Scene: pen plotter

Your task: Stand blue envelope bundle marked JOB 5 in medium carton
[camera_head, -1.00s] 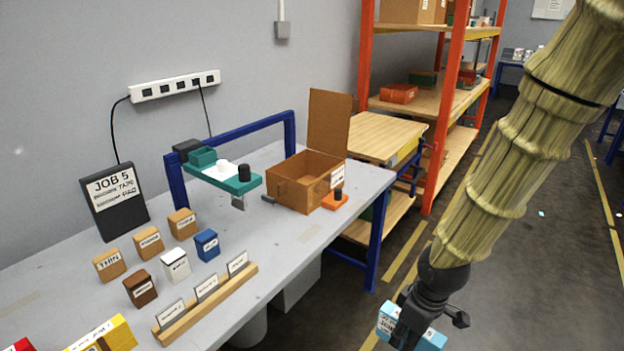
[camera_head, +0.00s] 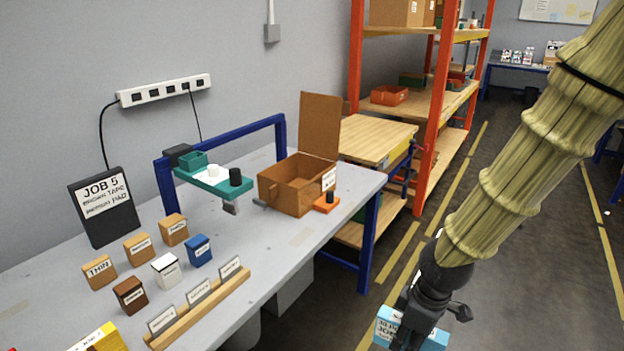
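My gripper (camera_head: 412,318) is at the lower right, over the floor beyond the bench's right edge. It is shut on a light blue bundle (camera_head: 386,327) with a white label whose text is too small to read fully. My fingers hide part of the bundle. An open brown carton (camera_head: 286,196) stands on the grey bench, its flap raised at the back and a white label on its side. The bundle is apart from the carton, to its lower right. A black sign (camera_head: 104,208) on the bench reads JOB 5.
A blue frame with a green plotter arm (camera_head: 213,179) stands left of the carton. An orange block (camera_head: 327,203) sits by its right corner. Several small boxes (camera_head: 165,270) and a wooden card rail (camera_head: 200,308) lie in front. Orange-post shelving (camera_head: 432,110) stands behind.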

